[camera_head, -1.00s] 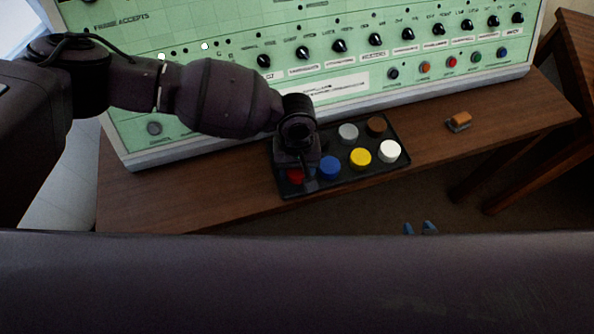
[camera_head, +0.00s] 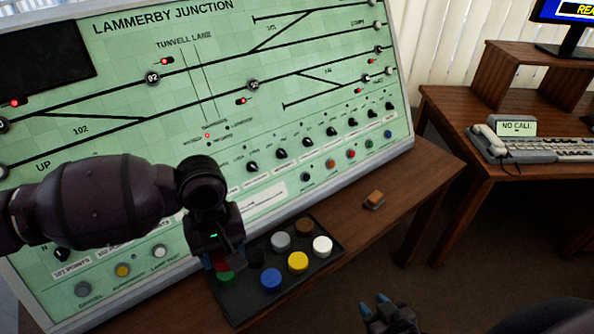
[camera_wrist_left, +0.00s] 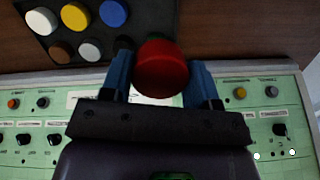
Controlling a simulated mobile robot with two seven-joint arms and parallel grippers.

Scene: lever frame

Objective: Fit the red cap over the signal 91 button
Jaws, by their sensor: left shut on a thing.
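My left gripper (camera_head: 222,258) is shut on the red cap, just above the left end of the black tray. In the left wrist view the red cap (camera_wrist_left: 162,72) sits between the blue fingers, clear of the other caps; in the head view it is mostly hidden. Round signal buttons stand on the green panel (camera_head: 205,105), one marked 92 (camera_head: 152,77). I cannot read a 91 label on any of them. My right gripper (camera_head: 375,303) is at the bottom, its blue fingertips apart with nothing between them.
The black tray (camera_head: 238,308) holds blue (camera_head: 271,280), yellow (camera_head: 298,262), white (camera_head: 322,246), grey, brown, black and green caps. An orange-brown block (camera_head: 374,199) lies on the wooden ledge (camera_head: 400,185). A desk with a telephone (camera_head: 505,145) stands right.

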